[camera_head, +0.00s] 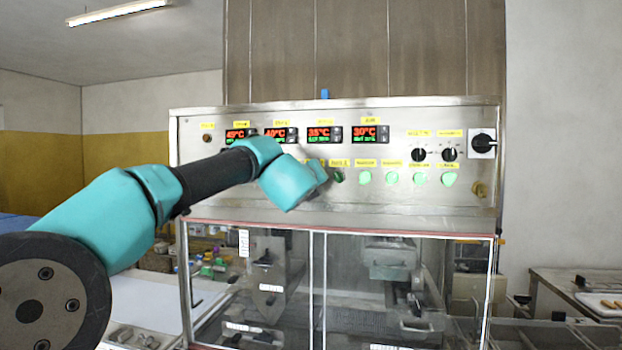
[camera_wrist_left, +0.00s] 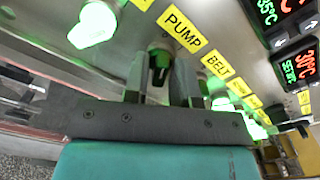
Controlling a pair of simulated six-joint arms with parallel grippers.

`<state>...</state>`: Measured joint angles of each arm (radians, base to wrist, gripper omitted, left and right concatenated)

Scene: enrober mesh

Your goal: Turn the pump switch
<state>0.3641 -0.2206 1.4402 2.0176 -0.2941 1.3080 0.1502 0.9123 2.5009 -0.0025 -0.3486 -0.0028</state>
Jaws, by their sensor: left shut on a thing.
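The pump switch (camera_wrist_left: 160,62) is a dark knob with a green glow around it, beside the yellow PUMP label (camera_wrist_left: 183,28) in the left wrist view. My left gripper (camera_wrist_left: 160,84) has one finger on each side of this knob and is shut on it. In the head view my left gripper (camera_head: 320,172) is at the lower row of the control panel (camera_head: 240,180), and the teal hand hides the knob it holds. My right gripper is not in view.
Green-lit knobs (camera_head: 392,178) continue to the right along the row. Above are red temperature displays (camera_head: 370,134). Black dials (camera_head: 419,154) and a larger rotary switch (camera_head: 483,143) are at the panel's right. Glass doors (camera_head: 350,290) stand below the panel.

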